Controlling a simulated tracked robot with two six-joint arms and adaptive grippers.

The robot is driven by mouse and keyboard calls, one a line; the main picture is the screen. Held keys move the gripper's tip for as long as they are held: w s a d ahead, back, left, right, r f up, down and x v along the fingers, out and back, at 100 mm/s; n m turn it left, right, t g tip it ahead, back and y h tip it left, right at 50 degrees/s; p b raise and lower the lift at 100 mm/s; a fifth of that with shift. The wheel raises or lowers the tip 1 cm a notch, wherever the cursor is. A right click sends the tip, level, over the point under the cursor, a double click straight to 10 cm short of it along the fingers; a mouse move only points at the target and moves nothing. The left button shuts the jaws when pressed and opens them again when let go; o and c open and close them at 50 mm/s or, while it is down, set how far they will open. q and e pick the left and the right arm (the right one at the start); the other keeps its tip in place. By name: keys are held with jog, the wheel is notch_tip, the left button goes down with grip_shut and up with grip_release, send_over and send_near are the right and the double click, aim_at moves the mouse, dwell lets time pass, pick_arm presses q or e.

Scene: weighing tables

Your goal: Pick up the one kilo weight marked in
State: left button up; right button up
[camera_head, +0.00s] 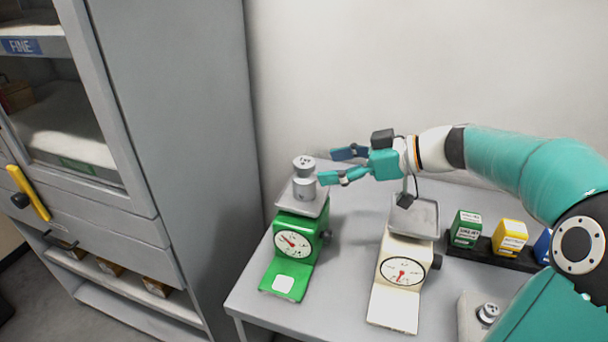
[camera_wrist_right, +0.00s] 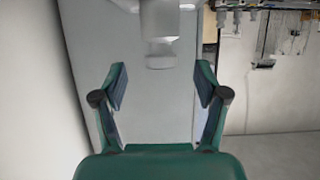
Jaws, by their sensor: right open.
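A silver metal weight (camera_head: 304,186) stands upright on the pan of the green scale (camera_head: 293,240), with a narrower silver piece (camera_head: 304,163) on top; its top mark is too small to read. I cannot tell whether these are one weight or two stacked. My right gripper (camera_head: 338,166) is open and empty, just right of the weight, its fingers pointing toward it. The right wrist view shows the pale weight (camera_wrist_right: 160,30) ahead, between and beyond the open fingers. Another small silver weight (camera_head: 487,313) sits at the front right. My left gripper is not in view.
A cream scale (camera_head: 403,262) with an empty-looking pan stands right of the green one on the grey table (camera_head: 340,240). Green (camera_head: 466,229), yellow (camera_head: 510,236) and blue boxes sit in a dark rack farther right. A tall grey cabinet (camera_head: 190,120) stands close at left.

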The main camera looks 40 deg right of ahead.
aim_at(304, 169)
jog(key=p+x, duration=0.1)
jog(key=x, duration=0.5)
jog(key=shift+w+a+r, duration=0.1)
jog(key=shift+a, duration=0.05)
jog(key=shift+w+a+f, duration=0.1)
jog(key=shift+w+f, duration=0.1)
jog(key=shift+w, duration=0.05)
jog(key=shift+c, duration=0.2)
grip_shut()
jog(key=shift+r, duration=0.1)
